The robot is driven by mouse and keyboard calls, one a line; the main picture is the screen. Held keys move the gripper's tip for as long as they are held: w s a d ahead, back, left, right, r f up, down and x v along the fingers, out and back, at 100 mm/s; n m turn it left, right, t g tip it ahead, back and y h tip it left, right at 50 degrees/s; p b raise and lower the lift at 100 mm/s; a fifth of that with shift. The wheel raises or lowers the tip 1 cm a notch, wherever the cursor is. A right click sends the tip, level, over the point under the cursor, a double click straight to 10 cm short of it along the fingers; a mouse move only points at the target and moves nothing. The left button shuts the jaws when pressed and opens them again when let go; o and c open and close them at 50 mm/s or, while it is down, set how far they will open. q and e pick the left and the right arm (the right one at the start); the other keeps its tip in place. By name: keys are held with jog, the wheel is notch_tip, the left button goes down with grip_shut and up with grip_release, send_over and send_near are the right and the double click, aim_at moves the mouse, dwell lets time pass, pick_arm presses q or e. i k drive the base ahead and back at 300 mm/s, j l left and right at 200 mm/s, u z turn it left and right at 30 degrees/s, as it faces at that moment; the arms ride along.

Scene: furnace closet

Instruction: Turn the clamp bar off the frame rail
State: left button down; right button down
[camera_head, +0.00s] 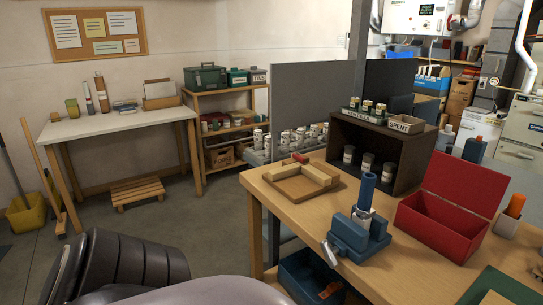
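A light wooden frame (290,192) lies on the workbench near its far left corner, with raised rails around a darker base. A small bar with a red end (299,158) sits at the frame's far rail. It looks like the clamp bar, but it is too small to tell how far it lies over the rail. Nothing is touching the frame. Part of my arm shows dark at the lower left, well apart from the bench. Neither gripper is in view.
The wooden workbench (330,222) also carries a blue vise (358,236) holding a blue cylinder, an open red box (440,225) and a dark shelf (402,160) with cans. A blue bin (310,275) sits below.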

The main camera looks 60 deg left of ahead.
aim_at(300, 158)
jog(key=u, duration=1.85)
jog(key=i+j, duration=0.15)
jog(key=j, duration=0.25)
jog(key=i+j, duration=0.2)
jog(key=j, duration=0.2)
jog(key=i+j, duration=0.15)
jog(key=j, duration=0.25)
jog(key=i+j, duration=0.2)
jog(key=j, duration=0.2)
